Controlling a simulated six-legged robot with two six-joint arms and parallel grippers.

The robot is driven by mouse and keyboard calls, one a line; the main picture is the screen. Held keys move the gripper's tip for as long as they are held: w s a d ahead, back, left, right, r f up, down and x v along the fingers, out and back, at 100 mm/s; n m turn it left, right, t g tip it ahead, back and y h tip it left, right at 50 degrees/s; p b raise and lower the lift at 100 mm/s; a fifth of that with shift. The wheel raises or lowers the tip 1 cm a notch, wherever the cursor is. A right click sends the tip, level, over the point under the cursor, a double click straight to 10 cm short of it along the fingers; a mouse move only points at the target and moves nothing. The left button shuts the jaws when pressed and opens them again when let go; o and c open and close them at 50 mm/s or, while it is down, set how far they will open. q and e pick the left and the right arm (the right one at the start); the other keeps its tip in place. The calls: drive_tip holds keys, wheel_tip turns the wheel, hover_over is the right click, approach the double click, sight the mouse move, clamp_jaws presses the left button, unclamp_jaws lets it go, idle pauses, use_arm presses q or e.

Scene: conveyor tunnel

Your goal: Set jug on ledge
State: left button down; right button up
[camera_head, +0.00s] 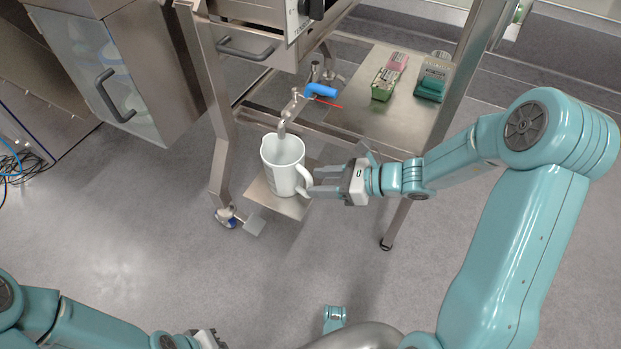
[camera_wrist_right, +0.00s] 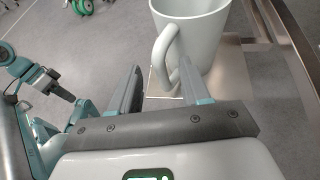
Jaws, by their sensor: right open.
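A white jug (camera_head: 283,165) stands upright on a small metal ledge (camera_head: 272,203) below a tap with a blue handle (camera_head: 320,90). The jug's handle faces my right gripper (camera_head: 318,182). In the right wrist view the jug (camera_wrist_right: 205,35) rises ahead, with its handle in front of the open right gripper (camera_wrist_right: 155,88). The fingers are apart, and the handle lies just beyond or between their tips; I cannot tell whether they touch it. The ledge (camera_wrist_right: 230,75) shows under the jug. My left gripper (camera_head: 207,340) is partly visible at the bottom edge, its jaws unclear.
A metal shelf (camera_head: 370,125) to the right of the tap carries green and pink packs (camera_head: 390,75) and a green-based item (camera_head: 433,78). Metal frame legs (camera_head: 222,150) stand left of the jug. A cabinet (camera_head: 110,70) is at upper left. The grey floor in front is clear.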

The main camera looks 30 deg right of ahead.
drive_tip(key=p+v, duration=0.2)
drive_tip(key=v, duration=0.6)
drive_tip(key=s+a+f+n+g+h, duration=0.35)
drive_tip(key=s+a+f+n, duration=0.4)
drive_tip(key=f+n, duration=0.4)
drive_tip(key=s+a+f+n+g+h, duration=0.3)
drive_tip(key=s+a+f+n+g, duration=0.25)
drive_tip(key=a+f+n, duration=0.5)
wheel_tip(320, 180, up, 25)
drive_tip(key=d+n+p, duration=0.1)
drive_tip(key=n+p, duration=0.1)
drive_tip(key=p, duration=2.3)
drive_tip(key=shift+d, duration=0.25)
drive_tip(key=shift+s+r, duration=0.1)
drive_tip(key=shift+s, duration=0.05)
